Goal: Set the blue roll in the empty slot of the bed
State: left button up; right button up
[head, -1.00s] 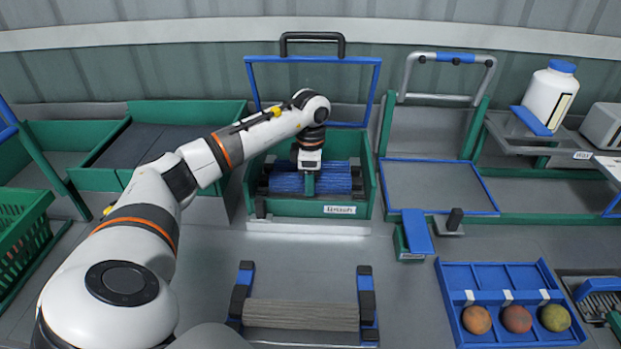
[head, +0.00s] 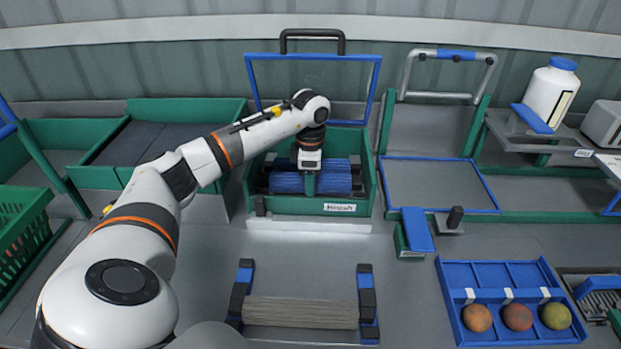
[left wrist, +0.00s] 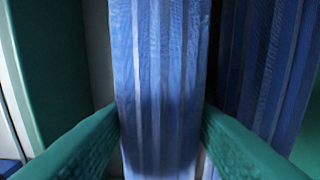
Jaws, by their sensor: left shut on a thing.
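My left gripper (head: 309,184) is down in the green bed (head: 290,207) and shut on a blue roll (head: 287,184). In the left wrist view the two green fingers (left wrist: 160,125) press on either side of the ribbed blue roll (left wrist: 158,60). A second ribbed blue roll (left wrist: 270,60) lies beside it at the right of that view. My gripper and wrist cover part of the rolls in the head view, so I cannot tell whether the held roll rests on the bed's floor. My right gripper is not in view.
A grey-brown roll (head: 300,312) lies across a stand with blue-and-black posts at the front. A blue tray (head: 508,344) with several compartments holds fruit at the right. The bed's blue-framed lid (head: 378,95) stands raised behind my arm. Grey table between is clear.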

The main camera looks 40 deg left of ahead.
pick_arm(q)
jog(key=shift+f, duration=0.2)
jog(key=o, duration=1.2)
jog(key=shift+c, duration=0.2)
jog(key=c, duration=0.3)
jog(key=shift+c, duration=0.2)
jog(key=shift+r+p, duration=2.6)
jog(key=shift+r, duration=0.9)
